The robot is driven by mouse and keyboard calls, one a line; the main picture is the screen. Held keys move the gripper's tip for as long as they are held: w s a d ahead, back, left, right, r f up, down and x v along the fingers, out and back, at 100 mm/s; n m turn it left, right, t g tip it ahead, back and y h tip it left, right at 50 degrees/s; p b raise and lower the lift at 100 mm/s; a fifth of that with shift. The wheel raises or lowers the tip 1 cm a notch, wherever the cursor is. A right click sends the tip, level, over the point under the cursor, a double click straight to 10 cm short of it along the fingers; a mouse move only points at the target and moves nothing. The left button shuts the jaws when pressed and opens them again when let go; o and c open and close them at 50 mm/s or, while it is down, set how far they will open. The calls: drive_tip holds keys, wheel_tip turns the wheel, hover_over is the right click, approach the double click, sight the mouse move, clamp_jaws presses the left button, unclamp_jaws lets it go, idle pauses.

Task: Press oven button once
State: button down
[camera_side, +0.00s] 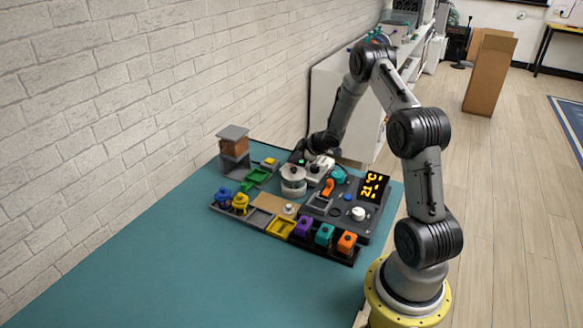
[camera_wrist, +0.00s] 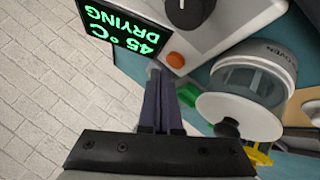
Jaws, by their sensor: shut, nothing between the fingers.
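The oven is a white unit (camera_wrist: 228,22) with a black knob (camera_wrist: 190,8), an orange button (camera_wrist: 175,60) and a green-lit display (camera_wrist: 120,30) reading 45°C DRYING. A round clear-walled drum (camera_wrist: 258,80) marked OVEN with a pale lid stands beside it. In the side view the drum (camera_side: 293,182) and the white unit (camera_side: 320,168) are at the back of the mat. My gripper (camera_wrist: 160,76) is shut and empty, its tips close beside the orange button. I cannot tell whether they touch it. In the side view the tips are hard to make out.
A dark panel (camera_side: 335,222) with an orange-lit display (camera_side: 373,186) lies right of the drum. Purple (camera_side: 303,226), teal (camera_side: 324,235) and orange (camera_side: 346,243) blocks line its front. A brick wall runs close behind. The teal mat (camera_side: 180,270) is clear at the front left.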

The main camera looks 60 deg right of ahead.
drive_tip(key=shift+r, duration=0.1)
wheel_tip(320, 180, up, 5)
drive_tip(key=shift+f, duration=0.1)
idle(0.5)
idle(0.5)
